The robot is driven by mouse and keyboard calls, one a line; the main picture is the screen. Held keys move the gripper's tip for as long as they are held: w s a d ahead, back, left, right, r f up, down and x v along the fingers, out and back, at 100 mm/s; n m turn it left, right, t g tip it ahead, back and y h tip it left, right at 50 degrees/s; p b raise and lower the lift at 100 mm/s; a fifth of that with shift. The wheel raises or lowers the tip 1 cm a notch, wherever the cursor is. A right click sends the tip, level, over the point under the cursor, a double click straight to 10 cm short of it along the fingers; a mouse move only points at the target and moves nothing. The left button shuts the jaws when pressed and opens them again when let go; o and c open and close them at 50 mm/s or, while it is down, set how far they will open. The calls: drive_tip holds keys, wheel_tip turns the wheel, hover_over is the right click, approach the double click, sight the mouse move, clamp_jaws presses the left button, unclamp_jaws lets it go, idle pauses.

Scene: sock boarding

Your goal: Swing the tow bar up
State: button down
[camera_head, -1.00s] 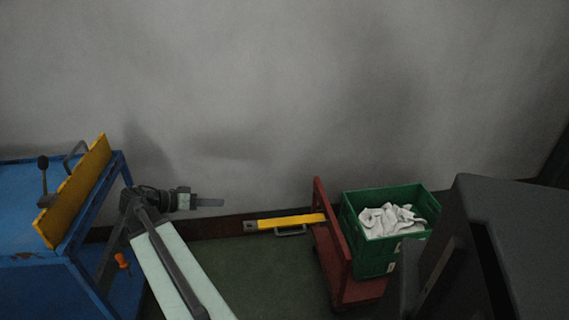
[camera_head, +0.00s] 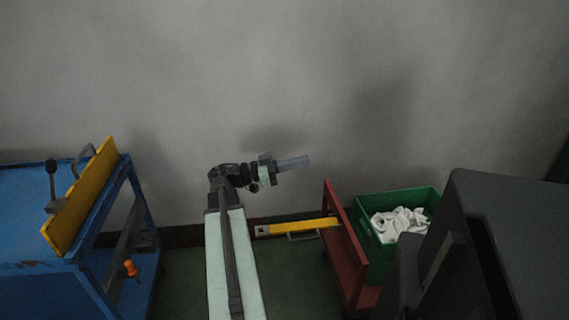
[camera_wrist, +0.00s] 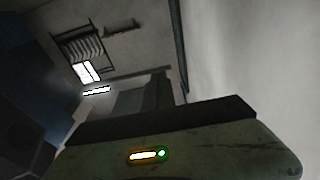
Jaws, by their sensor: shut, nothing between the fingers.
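The yellow tow bar (camera_head: 300,226) shows in the head view. It sticks out leftward from the red cart (camera_head: 344,248), roughly level and low above the green floor. It has a grey end piece (camera_head: 262,231) at its left tip and a grey handle (camera_head: 303,237) under it. My gripper (camera_head: 306,160) is above the bar, in front of the grey wall, pointing right. It is shut and empty, apart from the bar. The tow bar cannot be made out in the wrist view.
A green crate (camera_head: 380,259) of white socks (camera_head: 400,223) stands on the cart. A blue bench (camera_head: 30,225) with a yellow board (camera_head: 82,198) and an orange knob (camera_head: 131,268) stands at left.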

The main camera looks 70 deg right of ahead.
drive_tip(key=x, duration=0.5)
idle(1.4)
